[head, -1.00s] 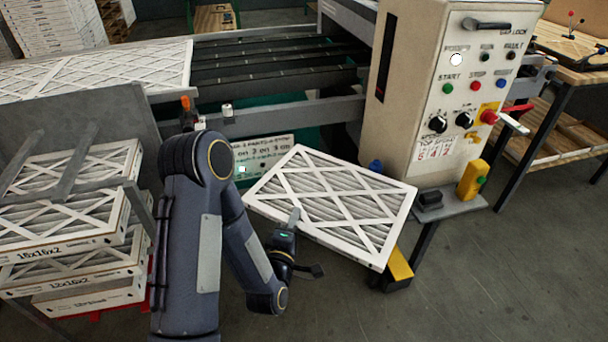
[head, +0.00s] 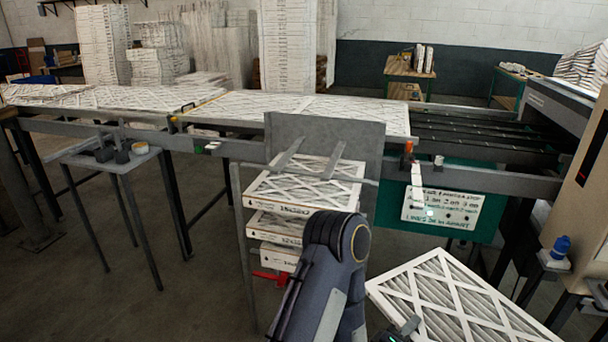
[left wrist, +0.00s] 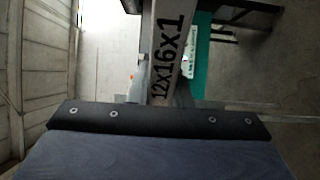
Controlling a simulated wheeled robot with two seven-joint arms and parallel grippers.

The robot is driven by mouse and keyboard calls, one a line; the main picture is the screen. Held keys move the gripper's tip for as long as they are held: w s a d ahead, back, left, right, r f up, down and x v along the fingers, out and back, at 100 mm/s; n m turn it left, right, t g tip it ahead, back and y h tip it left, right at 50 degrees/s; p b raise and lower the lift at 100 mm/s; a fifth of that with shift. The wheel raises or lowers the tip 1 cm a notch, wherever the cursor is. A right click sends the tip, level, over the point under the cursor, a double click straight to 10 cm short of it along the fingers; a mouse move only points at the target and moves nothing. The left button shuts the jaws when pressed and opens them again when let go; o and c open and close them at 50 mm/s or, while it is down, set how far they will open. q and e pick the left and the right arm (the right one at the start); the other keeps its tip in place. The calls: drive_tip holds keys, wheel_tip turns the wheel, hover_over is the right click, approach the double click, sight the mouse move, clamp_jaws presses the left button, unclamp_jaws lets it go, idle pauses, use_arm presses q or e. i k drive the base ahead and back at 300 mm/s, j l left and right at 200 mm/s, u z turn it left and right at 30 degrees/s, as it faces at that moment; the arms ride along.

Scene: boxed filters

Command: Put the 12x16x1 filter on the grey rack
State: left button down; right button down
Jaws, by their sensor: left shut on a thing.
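The white-framed 12x16x1 filter (head: 448,303) shows at the lower right of the head view. Its edge with the printed "12x16x1" (left wrist: 167,60) faces the left wrist camera. My left gripper (head: 398,332) is shut on the filter's near edge and holds it off the floor; its fingertips are mostly hidden at the bottom of the picture. The grey rack (head: 240,215) stands left of the held filter, with several filters (head: 300,187) stacked on its levels and a grey back plate above them. My right gripper is not in view.
A conveyor (head: 485,130) with large filters (head: 300,106) on it runs behind the rack. A green panel with a white sign (head: 440,208) hangs below it. A small side table (head: 110,157) stands at left. A beige control cabinet (head: 590,190) is at the right edge.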

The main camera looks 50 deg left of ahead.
sight(331, 168)
drive_tip(key=u, duration=0.4)
drive_tip(key=i+l+u, duration=0.1)
drive_tip(key=u, duration=0.35)
drive_tip(key=i+l+u, duration=0.1)
drive_tip(key=u, duration=0.3)
drive_tip(key=l+u, duration=0.1)
drive_tip(key=u, duration=0.3)
